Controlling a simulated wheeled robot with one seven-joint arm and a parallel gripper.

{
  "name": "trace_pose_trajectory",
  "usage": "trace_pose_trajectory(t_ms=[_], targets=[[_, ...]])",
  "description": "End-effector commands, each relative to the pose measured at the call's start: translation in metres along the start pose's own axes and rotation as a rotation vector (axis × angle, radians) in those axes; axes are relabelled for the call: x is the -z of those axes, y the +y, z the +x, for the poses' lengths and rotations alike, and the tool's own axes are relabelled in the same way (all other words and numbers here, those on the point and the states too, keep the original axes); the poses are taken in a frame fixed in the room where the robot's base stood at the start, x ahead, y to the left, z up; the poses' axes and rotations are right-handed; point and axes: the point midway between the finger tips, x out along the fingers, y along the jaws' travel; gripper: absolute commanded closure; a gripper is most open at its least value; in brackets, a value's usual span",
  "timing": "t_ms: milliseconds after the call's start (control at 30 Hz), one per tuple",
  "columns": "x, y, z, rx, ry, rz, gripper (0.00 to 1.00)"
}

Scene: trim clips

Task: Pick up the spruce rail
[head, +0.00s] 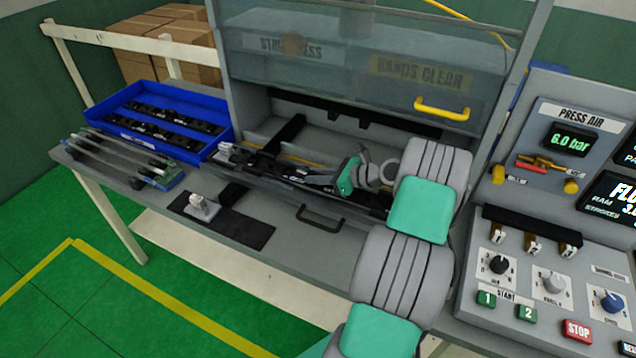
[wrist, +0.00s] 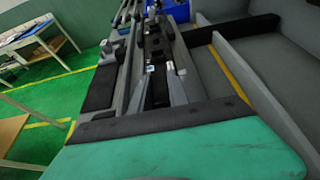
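Several long thin grey rails (head: 118,152) lie side by side at the left end of the bench, outside the blue tray. A small dark green patch shows by their near right end. I cannot tell which one is the spruce rail. My gripper (head: 232,153) reaches left across the press bed, to the right of the rails and apart from them.
A blue tray (head: 110,118) with black clips stands behind the rails. A black mat (head: 235,228) with a small grey fixture (head: 201,207) lies on the front of the bench. The press guard (head: 300,60) is above the bed. A control panel (head: 560,230) stands right.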

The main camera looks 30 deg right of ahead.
Motion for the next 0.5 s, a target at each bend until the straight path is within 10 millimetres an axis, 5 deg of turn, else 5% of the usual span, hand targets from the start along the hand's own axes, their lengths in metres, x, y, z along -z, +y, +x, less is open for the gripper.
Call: trace_pose_trajectory(t_ms=[233, 500], targets=[[0.0000, 0.0000, -0.0001, 0.000, 0.000, 0.000, 1.00], [-0.0001, 0.0000, -0.0001, 0.000, 0.000, 0.000, 1.00]])
